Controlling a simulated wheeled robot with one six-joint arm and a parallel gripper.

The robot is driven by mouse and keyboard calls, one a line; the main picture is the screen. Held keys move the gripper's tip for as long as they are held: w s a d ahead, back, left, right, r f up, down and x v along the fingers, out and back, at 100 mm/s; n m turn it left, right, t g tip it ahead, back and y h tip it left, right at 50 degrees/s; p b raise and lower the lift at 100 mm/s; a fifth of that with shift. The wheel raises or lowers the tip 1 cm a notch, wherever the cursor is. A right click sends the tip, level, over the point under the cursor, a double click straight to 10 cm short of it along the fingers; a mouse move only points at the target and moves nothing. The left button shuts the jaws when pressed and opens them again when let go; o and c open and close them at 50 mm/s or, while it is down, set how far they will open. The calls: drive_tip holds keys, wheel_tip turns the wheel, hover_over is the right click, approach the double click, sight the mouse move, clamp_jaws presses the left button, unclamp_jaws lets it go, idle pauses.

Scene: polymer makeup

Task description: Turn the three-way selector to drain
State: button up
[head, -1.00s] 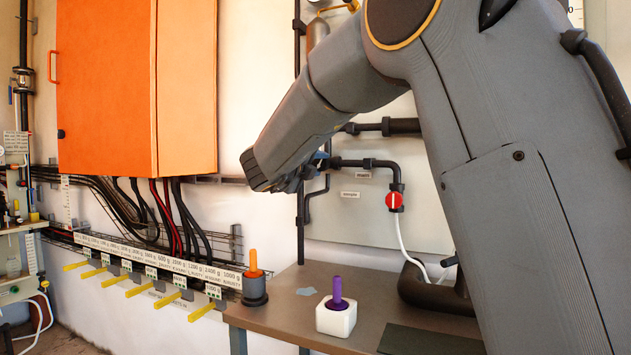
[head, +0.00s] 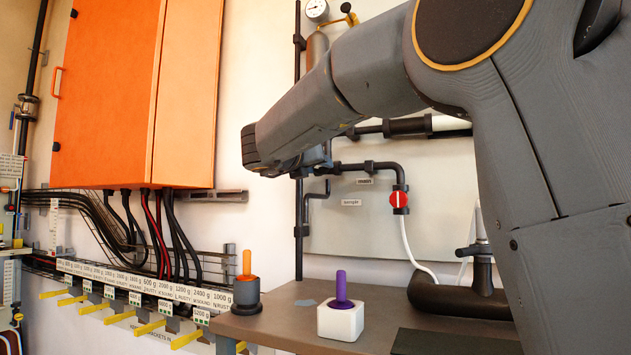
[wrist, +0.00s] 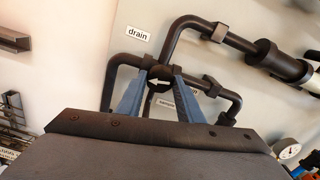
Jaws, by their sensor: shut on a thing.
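The three-way selector (wrist: 158,84) is a dark round knob with a white arrow, mounted where dark pipes meet on a pale panel. In the wrist view the arrow points left. A "drain" label (wrist: 138,33) is above and slightly left of the knob, and a "sample" label (wrist: 165,105) is below it. Another label (wrist: 190,90), partly covered, is to the right. My gripper (wrist: 160,76) has its two blue fingers on either side of the knob, shut on it. In the head view my gripper (head: 320,156) is at the pipes and hides the selector.
A grey-brown bench (head: 285,325) below carries a white block with a purple peg (head: 341,305) and a dark cup with an orange peg (head: 246,285). An orange cabinet (head: 130,95) hangs left.

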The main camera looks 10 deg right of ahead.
drive_tip(key=shift+m+b, duration=0.7)
drive_tip(key=o, duration=1.1)
drive_tip(key=shift+c, duration=0.2)
drive_tip(key=v, duration=0.7)
drive_tip(key=shift+s+a, duration=0.25)
drive_tip(key=shift+a, duration=0.05)
